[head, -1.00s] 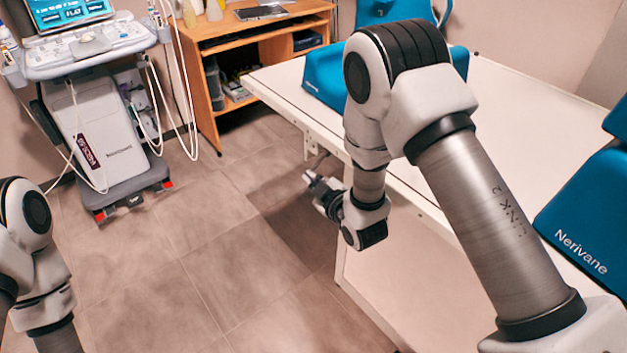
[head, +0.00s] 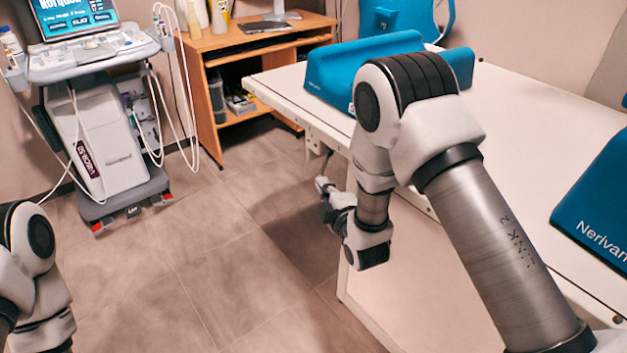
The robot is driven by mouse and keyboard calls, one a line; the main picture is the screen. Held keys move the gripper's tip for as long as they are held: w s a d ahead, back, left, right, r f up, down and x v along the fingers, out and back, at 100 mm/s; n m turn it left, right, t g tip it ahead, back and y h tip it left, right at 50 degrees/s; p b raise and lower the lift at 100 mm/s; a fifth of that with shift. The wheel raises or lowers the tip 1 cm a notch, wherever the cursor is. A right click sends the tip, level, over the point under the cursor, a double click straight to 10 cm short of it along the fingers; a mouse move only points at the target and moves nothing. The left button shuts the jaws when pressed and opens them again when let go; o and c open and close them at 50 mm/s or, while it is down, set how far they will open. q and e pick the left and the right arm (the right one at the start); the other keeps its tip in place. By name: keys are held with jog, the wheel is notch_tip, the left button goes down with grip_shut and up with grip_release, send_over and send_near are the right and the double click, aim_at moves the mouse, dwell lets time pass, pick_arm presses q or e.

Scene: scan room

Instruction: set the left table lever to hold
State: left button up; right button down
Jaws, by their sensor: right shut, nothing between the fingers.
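The white table (head: 540,110) runs from the middle to the right, with its left side edge facing the floor. A small thin dark part, possibly the lever (head: 327,161), hangs under that edge near the far end. Its setting and any label are too small to read. My right gripper (head: 321,185) is shut and empty, just below this part and beside the table's side. I cannot tell whether they touch. My right arm covers part of the table edge. On the left only links of my left arm show; its gripper is out of view.
Blue cushions (head: 333,75) lie on the table, with another blue block (head: 597,205) at the right. A wheeled scanner cart (head: 105,150) with hanging cables stands at the left. A wooden desk (head: 205,85) stands behind. The tiled floor (head: 190,265) between is clear.

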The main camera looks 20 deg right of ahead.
pick_arm(q)
jog(key=shift+d+f+b, duration=0.1)
jog(key=shift+f+b, duration=0.35)
jog(key=shift+f, duration=0.2)
pick_arm(e)
jog(key=shift+w+d+f+n+t, duration=0.3)
jog(key=shift+d+n, duration=0.15)
jog(key=shift+n, duration=0.15)
pick_arm(q)
jog(key=shift+w+d+f, duration=0.1)
jog(key=shift+f, duration=0.05)
pick_arm(e)
jog(key=shift+d+f, duration=0.1)
jog(key=shift+d, duration=0.2)
jog(key=shift+a+f, duration=0.1)
